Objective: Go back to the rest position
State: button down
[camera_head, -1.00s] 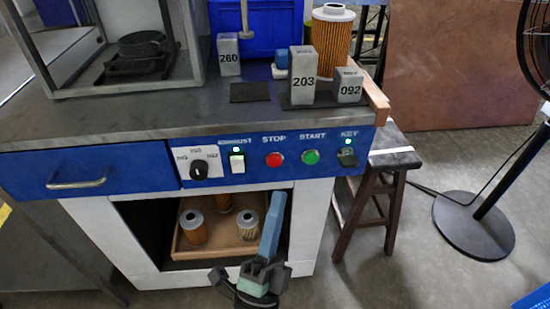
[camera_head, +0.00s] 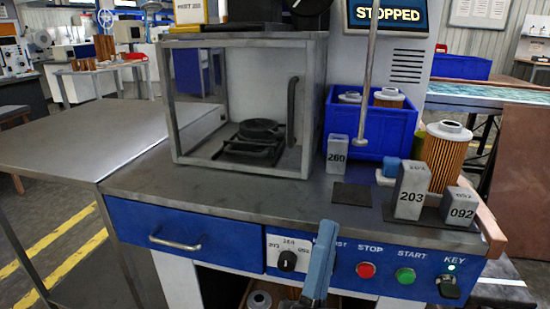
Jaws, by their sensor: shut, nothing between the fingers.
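My gripper (camera_head: 325,228) shows at the bottom centre as a long blue-grey pair of fingers pointing up and away from me. The fingers are together with nothing between them. They stand in front of the blue control panel (camera_head: 340,282) and hide part of its labels, near the selector knob (camera_head: 287,260). No contact with the panel can be made out. The base of my gripper is mostly cut off by the bottom edge, and the rest of my arm is out of view.
A thin rod (camera_head: 366,85) hangs there. The screen (camera_head: 388,15) reads STOPPED.

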jog(key=a+r+n+t+y, duration=0.25)
jog(key=r+n+y, duration=0.3)
jog(key=r, duration=0.35)
jog(key=a+r+n+t+y, duration=0.1)
jog(key=a+r+n+y, duration=0.4)
jog(key=r, duration=0.4)
jog(key=s+r+n, duration=0.7)
jog(key=s+r, duration=0.1)
jog(key=r, duration=0.4)
notch_tip(320, 180, up, 38)
jog(key=g+p, duration=0.1)
jog(key=p, duration=3.8)
jog(key=shift+s+a, duration=0.15)
jog(key=shift+s, duration=0.1)
